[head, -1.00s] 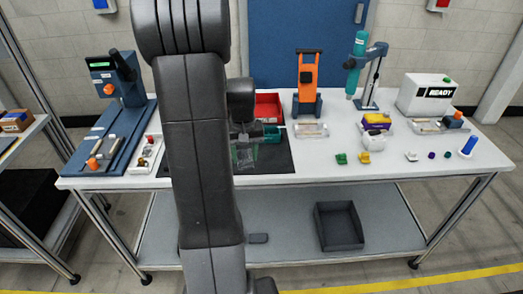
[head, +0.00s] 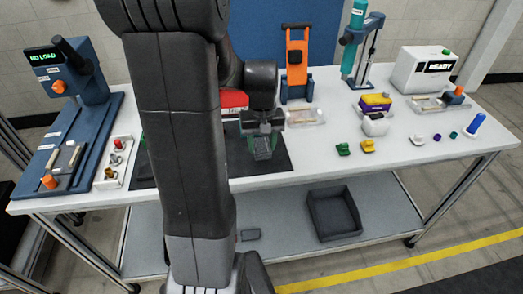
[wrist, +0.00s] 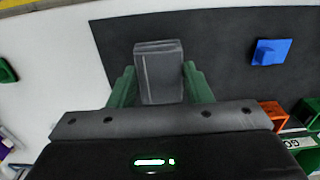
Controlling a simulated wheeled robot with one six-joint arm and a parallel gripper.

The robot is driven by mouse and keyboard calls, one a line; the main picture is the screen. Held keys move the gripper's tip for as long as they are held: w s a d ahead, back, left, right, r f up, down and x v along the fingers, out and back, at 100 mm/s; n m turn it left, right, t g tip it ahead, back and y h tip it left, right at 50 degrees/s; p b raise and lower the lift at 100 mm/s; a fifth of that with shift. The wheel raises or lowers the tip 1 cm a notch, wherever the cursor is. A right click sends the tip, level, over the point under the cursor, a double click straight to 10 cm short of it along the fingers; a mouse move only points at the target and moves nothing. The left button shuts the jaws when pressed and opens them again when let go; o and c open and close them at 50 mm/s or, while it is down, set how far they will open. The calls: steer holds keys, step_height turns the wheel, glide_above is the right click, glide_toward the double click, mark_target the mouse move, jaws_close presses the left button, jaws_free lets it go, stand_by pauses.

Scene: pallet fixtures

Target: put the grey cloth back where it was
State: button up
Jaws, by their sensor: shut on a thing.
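The grey cloth (wrist: 158,72) shows in the wrist view as a folded, block-like grey bundle. My gripper (wrist: 160,84) is shut on it, with one green finger on each side. In the head view my gripper (head: 262,140) hangs over the right part of the dark mat (head: 279,169), with the cloth (head: 263,153) below it. In the wrist view the cloth overlaps the mat (wrist: 220,72) near its edge. I cannot tell how high it is above the mat. My arm hides the mat's middle.
A blue piece (wrist: 270,52) lies on the mat. A red bin (head: 234,100) stands behind my gripper.

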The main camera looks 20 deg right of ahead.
mark_target(262, 146)
steer(key=shift+f, duration=1.6)
steer(key=shift+f, duration=0.2)
steer(key=o, duration=0.9)
step_height(262, 146, up, 12)
steer(key=shift+r, duration=0.25)
